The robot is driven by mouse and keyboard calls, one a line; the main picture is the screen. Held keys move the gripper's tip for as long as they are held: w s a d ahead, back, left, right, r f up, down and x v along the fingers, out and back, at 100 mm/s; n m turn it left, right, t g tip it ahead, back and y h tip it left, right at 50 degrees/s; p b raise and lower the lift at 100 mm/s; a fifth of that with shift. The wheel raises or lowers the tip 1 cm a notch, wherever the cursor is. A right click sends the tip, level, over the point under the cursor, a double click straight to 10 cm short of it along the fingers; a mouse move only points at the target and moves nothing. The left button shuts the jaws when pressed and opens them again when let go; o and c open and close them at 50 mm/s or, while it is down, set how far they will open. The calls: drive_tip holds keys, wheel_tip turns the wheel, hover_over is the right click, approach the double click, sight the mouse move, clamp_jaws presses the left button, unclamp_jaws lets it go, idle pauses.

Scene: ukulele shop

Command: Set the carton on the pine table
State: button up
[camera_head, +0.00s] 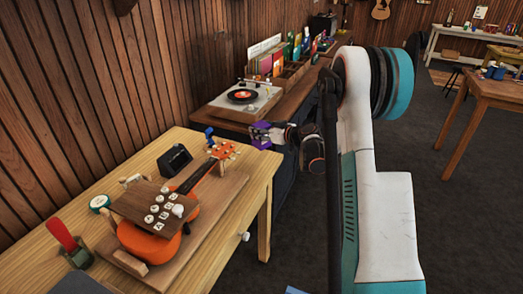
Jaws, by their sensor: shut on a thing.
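The pine table (262,166) stands at the left against the wood-panelled wall, with its pale top in view. My gripper (268,134) is just past the table's far right corner in the picture. It is shut on a small purple thing (260,126), which looks like the carton. The jaws cover part of it, and its height above the table top is hard to judge.
An orange ukulele (150,243) on a wooden board fills much of the table. A record player (243,97) stands on the bench behind.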

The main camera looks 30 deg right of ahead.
sight(266, 145)
wheel_tip(266, 145, down, 7)
drive_tip(key=shift+b, duration=1.15)
drive_tip(key=shift+r, duration=0.1)
drive_tip(key=o, duration=1.1)
drive_tip(key=shift+s+r, duration=0.1)
drive_tip(key=p+v, duration=0.4)
drive_tip(key=v, duration=0.8)
